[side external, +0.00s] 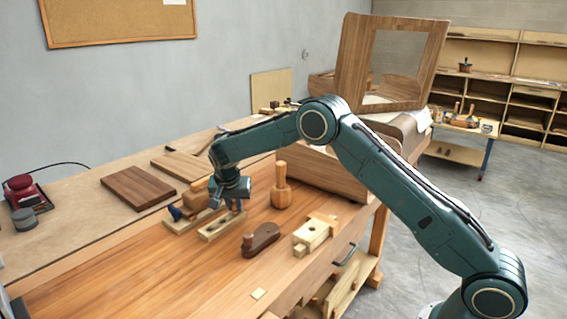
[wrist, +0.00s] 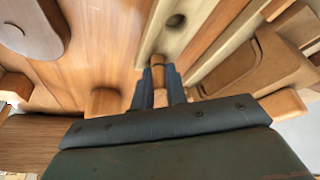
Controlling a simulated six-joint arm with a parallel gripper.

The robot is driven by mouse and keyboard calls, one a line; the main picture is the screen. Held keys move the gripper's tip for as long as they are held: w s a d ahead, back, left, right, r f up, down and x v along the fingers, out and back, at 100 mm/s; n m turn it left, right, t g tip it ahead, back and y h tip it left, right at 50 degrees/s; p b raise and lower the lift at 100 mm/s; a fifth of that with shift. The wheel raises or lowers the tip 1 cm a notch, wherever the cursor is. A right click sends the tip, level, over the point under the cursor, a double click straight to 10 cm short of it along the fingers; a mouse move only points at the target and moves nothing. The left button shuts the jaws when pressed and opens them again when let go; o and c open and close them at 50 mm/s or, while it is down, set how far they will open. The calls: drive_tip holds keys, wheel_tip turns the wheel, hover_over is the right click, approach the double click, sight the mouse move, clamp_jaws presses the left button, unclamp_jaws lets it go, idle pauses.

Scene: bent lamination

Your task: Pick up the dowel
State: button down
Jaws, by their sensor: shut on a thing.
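My gripper (wrist: 158,78) is shut on the dowel (wrist: 160,62), a short light-brown wooden rod that shows between the two dark fingers in the wrist view. In the side view my gripper (side external: 236,207) points down over a pale wooden block (side external: 222,226) on the bench. The same block shows in the wrist view (wrist: 152,42), with a round dark hole (wrist: 175,20) beyond the fingertips. The dowel's lower end is hard to make out, so I cannot tell whether it touches the block. In the side view the fingers mostly hide the dowel.
A wooden mallet (side external: 281,192) stands right of my gripper. A dark brown tool (side external: 261,239) and a pale block with a hole (side external: 314,234) lie at the front right. A wooden tool with a blue part (side external: 188,208) is close on the left.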

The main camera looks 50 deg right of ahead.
sight(234, 201)
wheel_tip(234, 201, up, 10)
drive_tip(key=shift+f, duration=0.25)
drive_tip(key=shift+r, duration=0.25)
idle(0.7)
drive_tip(key=shift+s, duration=0.15)
drive_tip(key=s+d+m, duration=0.2)
drive_tip(key=s, duration=0.9)
drive_tip(key=s+d+m+g, duration=0.1)
drive_tip(key=s+d+m, duration=0.1)
drive_tip(key=s, duration=1)
drive_tip(key=shift+d+f+g, duration=0.3)
drive_tip(key=shift+d, duration=0.5)
drive_tip(key=shift+f, duration=0.2)
